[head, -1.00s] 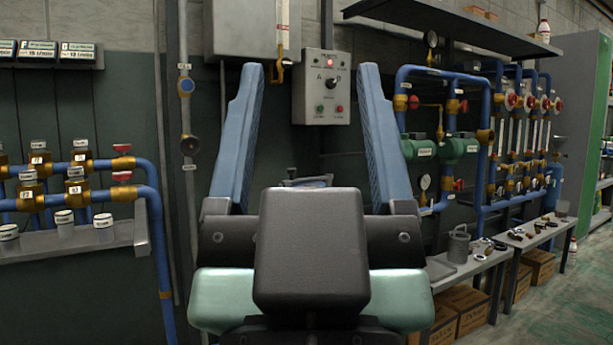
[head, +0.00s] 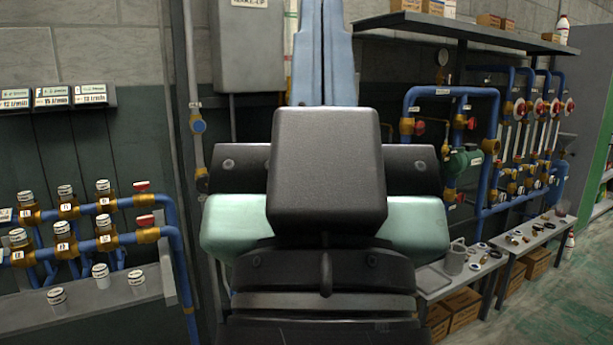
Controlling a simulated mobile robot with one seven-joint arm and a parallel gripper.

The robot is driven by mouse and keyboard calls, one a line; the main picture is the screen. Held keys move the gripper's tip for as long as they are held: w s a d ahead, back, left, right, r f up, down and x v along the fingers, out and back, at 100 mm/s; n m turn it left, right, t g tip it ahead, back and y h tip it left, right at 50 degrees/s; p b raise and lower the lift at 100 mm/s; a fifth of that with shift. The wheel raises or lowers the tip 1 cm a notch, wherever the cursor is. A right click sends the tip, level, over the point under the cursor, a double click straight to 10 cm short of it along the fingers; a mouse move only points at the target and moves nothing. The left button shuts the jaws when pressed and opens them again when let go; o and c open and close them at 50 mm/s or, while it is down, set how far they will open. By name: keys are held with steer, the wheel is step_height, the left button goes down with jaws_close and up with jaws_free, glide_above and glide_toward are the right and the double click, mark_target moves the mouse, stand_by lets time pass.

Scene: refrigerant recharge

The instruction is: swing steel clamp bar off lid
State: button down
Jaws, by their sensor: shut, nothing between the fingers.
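My gripper (head: 322,15) stands in the middle of the head view with its two blue fingers shut together, nothing between them. Its dark body and pale green housing fill the centre and lower middle. I cannot make out the steel clamp bar or the lid in this view.
A grey cabinet (head: 247,50) hangs behind the fingers. Blue pipes with brass valves (head: 103,225) run at left above a grey shelf (head: 95,310). More blue pipework (head: 407,150), a green pump (head: 465,162) and a low bench (head: 505,240) with small parts stand at right. Green floor is clear at lower right.

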step_height(320, 180, up, 19)
steer(key=p, duration=1.6)
steer(key=shift+r+p, duration=0.2)
steer(key=shift+p, duration=0.2)
